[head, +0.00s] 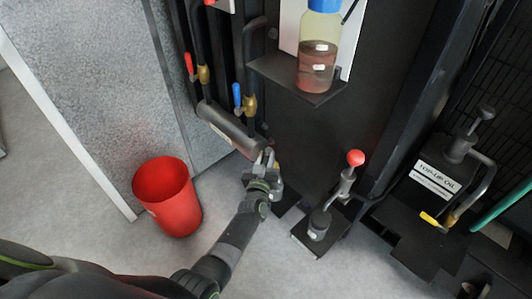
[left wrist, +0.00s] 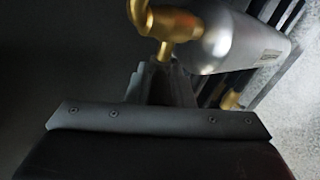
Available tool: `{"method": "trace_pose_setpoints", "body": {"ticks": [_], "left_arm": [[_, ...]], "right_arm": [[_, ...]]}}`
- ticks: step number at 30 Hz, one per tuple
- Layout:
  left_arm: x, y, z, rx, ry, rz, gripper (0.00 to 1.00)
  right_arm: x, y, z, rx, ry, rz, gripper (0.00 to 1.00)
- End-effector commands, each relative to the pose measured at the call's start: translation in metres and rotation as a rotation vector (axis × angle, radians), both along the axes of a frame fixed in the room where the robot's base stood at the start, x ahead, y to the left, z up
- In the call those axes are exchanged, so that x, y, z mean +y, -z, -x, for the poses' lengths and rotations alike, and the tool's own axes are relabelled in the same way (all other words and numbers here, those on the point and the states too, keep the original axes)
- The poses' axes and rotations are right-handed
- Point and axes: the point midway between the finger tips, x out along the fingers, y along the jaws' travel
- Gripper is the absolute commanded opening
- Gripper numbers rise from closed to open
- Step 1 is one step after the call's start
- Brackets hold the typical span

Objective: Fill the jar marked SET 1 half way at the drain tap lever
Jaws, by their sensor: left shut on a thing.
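My left gripper (head: 268,160) is at the right end of a grey horizontal cylinder (head: 228,128), low on the dark machine. In the left wrist view its fingers (left wrist: 162,68) are closed at a brass tap (left wrist: 165,22) beside the cylinder, on what looks like the drain tap lever; the lever itself is mostly hidden. A clear bottle with a blue cap (head: 318,55) and reddish liquid stands on a shelf. A small grey pot (head: 318,222) sits on a black stand. No SET 1 mark is readable, so I cannot tell which vessel is the jar. My right gripper is out of view.
A red bucket (head: 168,197) stands on the floor at left. Red (head: 190,64) and blue (head: 237,95) valve levers are above the cylinder. A red-knobbed lever (head: 355,158) rises near the pot. A TOP-UP OIL box (head: 435,180) with a yellow lever (head: 432,220) is at right.

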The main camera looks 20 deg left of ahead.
Motion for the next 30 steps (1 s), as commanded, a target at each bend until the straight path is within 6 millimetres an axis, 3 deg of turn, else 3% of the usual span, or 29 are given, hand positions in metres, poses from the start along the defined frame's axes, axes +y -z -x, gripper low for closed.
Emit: {"method": "trace_pose_setpoints", "body": {"ticks": [1, 9, 27, 28, 30], "left_arm": [[-0.0014, -0.0074, -0.0026, -0.01, -0.008, 0.001, 0.0], [-0.0009, -0.006, -0.0018, -0.005, -0.044, -0.001, 0.0], [-0.0003, -0.0029, -0.0002, 0.001, -0.057, -0.003, 0.0], [-0.0003, -0.0028, -0.0001, 0.002, -0.057, -0.003, 0.23], [-0.0001, -0.0024, 0.0001, 0.002, -0.057, -0.003, 0.32]], "right_arm": [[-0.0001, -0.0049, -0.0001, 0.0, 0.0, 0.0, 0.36], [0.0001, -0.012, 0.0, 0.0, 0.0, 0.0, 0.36], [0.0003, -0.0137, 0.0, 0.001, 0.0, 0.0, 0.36], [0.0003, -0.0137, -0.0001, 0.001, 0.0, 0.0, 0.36], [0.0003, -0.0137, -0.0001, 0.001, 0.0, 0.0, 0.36]]}}
